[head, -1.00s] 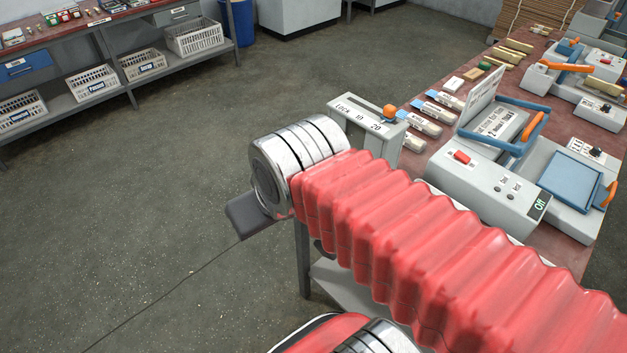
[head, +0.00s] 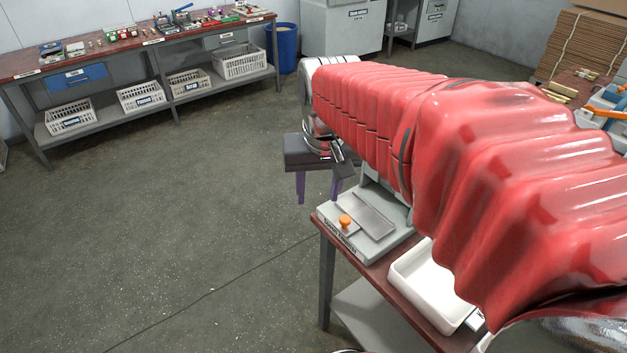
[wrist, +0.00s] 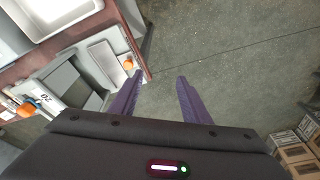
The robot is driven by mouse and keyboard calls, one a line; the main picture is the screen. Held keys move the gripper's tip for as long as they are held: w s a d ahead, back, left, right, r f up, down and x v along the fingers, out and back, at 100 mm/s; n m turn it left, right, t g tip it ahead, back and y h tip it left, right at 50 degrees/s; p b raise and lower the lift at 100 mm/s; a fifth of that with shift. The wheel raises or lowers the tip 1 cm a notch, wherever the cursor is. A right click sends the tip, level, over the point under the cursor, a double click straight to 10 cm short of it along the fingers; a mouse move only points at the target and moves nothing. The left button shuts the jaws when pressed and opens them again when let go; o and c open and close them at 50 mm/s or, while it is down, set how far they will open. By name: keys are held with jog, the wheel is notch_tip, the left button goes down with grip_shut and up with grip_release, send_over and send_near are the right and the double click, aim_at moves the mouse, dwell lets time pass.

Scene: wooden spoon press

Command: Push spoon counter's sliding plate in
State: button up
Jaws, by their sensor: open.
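In the wrist view my gripper (wrist: 160,75) is over floor beside the counter. My red arm hides the counter's rear.
A white tray (head: 408,279) stands next to the counter on the table (head: 382,288). The floor left of the table is clear. A bench (head: 120,50) with baskets stands far back.

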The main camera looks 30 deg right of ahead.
aim_at(345, 218)
jog(key=w+d+f+m+g, duration=0.1)
jog(key=w+d+f, duration=0.1)
jog(key=d, duration=0.4)
jog(key=w+d+f+m+g, duration=0.1)
jog(key=w+d+f+m, duration=0.1)
jog(key=d, duration=0.3)
jog(key=shift+w+d+f+g+y, duration=0.35)
jog(key=shift+w+f, duration=0.1)
jog(key=shift+w, duration=0.45)
notch_tip(345, 218, down, 14)
jog(key=shift+r, duration=0.1)
jog(key=shift+c, duration=0.4)
grip_shut()
